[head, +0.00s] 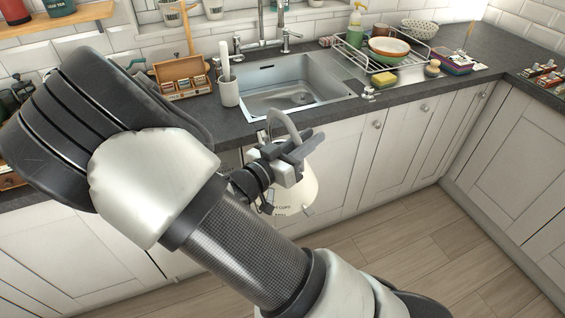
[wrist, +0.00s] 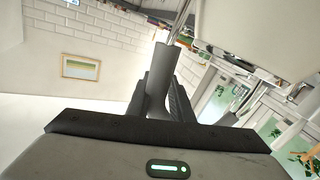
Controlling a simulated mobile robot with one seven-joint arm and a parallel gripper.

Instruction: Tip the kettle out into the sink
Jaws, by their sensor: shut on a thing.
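The kettle (head: 303,188) is cream with a grey arched handle (head: 278,119) and small dark lettering low on its body. My gripper (head: 293,158) is shut on it and partly hides it in the head view. The kettle hangs in front of the cupboard doors, on the near side of the worktop edge and apart from the sink. In the wrist view the grey handle (wrist: 162,72) runs between my two dark fingers. The steel sink (head: 345,93) lies beyond the kettle, and nothing shows in its basin. The kettle's contents are hidden.
A tap (head: 262,22) rises behind the sink. A white holder with a brush (head: 229,92) and a wooden box (head: 182,78) stand left of it. A dish rack with bowls (head: 389,48) and a yellow sponge (head: 384,80) are to the right. The floor (head: 390,235) is clear.

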